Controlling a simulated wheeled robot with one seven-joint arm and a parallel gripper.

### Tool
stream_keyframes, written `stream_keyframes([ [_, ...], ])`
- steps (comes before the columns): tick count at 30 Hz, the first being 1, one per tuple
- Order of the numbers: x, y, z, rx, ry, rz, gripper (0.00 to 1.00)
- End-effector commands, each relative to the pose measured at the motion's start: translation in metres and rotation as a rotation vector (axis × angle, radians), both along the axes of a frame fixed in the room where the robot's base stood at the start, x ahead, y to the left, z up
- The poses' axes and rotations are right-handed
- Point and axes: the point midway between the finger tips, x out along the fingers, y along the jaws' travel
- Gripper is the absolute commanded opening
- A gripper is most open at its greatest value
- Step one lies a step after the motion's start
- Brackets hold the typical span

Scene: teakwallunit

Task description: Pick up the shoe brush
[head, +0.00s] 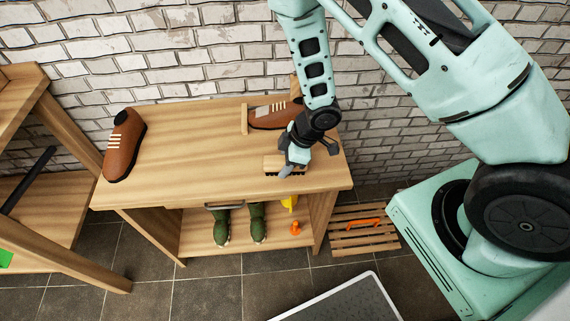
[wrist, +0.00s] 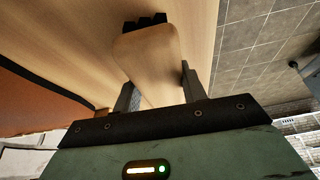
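The shoe brush (head: 272,161), a pale wooden block with dark bristles, lies near the right front of the wooden bench top (head: 200,160). In the wrist view the brush (wrist: 150,58) lies ahead of and between my fingers, with black bristles showing at its far end. My gripper (head: 308,158) is low over the bench at the brush, one finger in front of it and partly hiding it. In the wrist view my gripper's fingers (wrist: 160,88) are spread apart, the right one close to the brush's edge. Whether either finger touches it is unclear.
A brown shoe (head: 272,116) lies behind my gripper, near a small wooden upright (head: 244,118). Another brown shoe (head: 123,146) is at the bench's left end. Green boots (head: 221,227) stand on the lower shelf. A brick wall (head: 190,60) is behind. The bench middle is clear.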

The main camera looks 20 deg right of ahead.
Motion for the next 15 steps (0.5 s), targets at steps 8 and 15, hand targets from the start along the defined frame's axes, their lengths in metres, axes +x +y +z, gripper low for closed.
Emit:
stream_keyframes([
  [8,0.000,0.000,0.000,0.000,0.000,0.000,0.18],
  [15,0.000,0.000,0.012,0.002,-0.002,0.000,0.18],
])
